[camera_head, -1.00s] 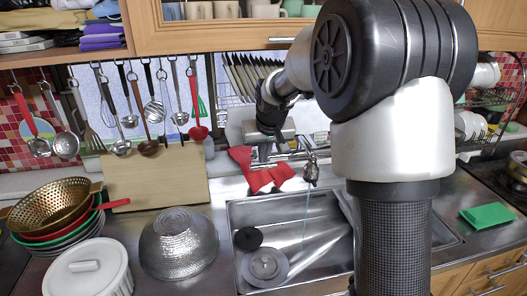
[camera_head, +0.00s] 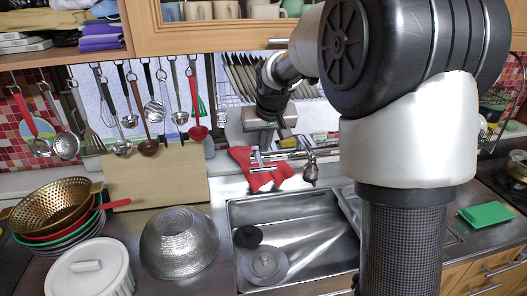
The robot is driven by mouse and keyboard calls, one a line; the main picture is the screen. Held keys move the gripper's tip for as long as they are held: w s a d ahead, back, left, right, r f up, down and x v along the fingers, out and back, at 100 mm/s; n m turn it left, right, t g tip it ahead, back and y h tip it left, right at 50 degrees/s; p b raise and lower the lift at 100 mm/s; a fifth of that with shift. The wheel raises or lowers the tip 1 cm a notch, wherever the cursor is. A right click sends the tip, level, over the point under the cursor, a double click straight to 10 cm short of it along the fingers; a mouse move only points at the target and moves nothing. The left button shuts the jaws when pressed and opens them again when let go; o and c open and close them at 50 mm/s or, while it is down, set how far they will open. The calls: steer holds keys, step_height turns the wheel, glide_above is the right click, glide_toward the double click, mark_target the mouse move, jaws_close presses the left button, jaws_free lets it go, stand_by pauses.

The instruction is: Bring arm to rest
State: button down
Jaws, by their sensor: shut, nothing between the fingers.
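My gripper (camera_head: 270,118) is at the end of my arm, above the back of the sink and in front of the dish rack. It is small in the picture and its fingertips are hard to make out. It is shut and holds nothing. My arm (camera_head: 405,130) covers the right middle of the view. The utensil rail's hanging tools, such as a red ladle (camera_head: 197,100) and a brown ladle (camera_head: 145,120), are to the left of my gripper, apart from it.
The sink (camera_head: 300,215) with its tap (camera_head: 311,168) lies below my gripper, a red cloth (camera_head: 262,178) behind it. A hammered bowl (camera_head: 178,243), a white lidded pot (camera_head: 90,270) and a gold colander (camera_head: 52,203) stand left. A cupboard (camera_head: 225,35) hangs above.

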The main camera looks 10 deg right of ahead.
steer(key=s+r+p, duration=0.1)
steer(key=s+r, duration=0.4)
steer(key=s, duration=0.5)
steer(key=s+r, duration=0.5)
steer(key=s, duration=0.6)
steer(key=s+f, duration=0.4)
steer(key=s, duration=0.9)
steer(key=shift+a+p, duration=0.15)
steer(key=shift+p, duration=0.3)
